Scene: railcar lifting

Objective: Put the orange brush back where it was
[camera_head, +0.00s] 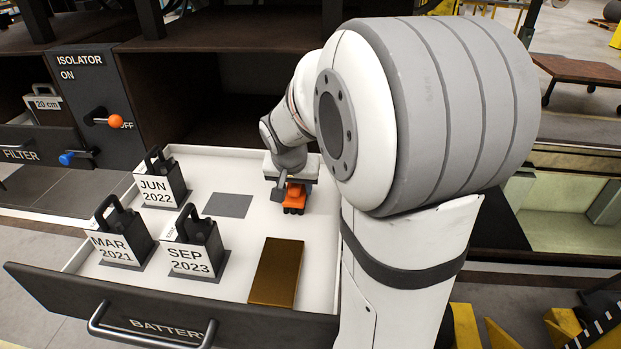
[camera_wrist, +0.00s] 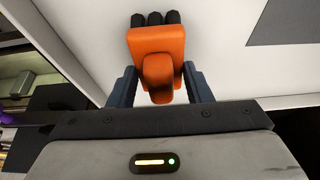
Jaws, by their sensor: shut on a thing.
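The orange brush (camera_head: 295,198) is at the back right of the open battery drawer, by its white floor. My gripper (camera_head: 284,184) is above it in the head view. In the wrist view the orange brush (camera_wrist: 157,55) has an orange body, an orange handle and black bristles at its far end. I cannot tell whether the bristles touch the drawer floor.
The drawer (camera_head: 330,262) holds blocks labelled JUN 2022 (camera_head: 160,188), MAR 2021 (camera_head: 121,238) and SEP 2023 (camera_head: 193,248). A bare grey square (camera_head: 228,205) and a brown-gold plate (camera_head: 277,272) are on its floor. An isolator panel (camera_head: 93,95) with an orange-knobbed lever stands behind left.

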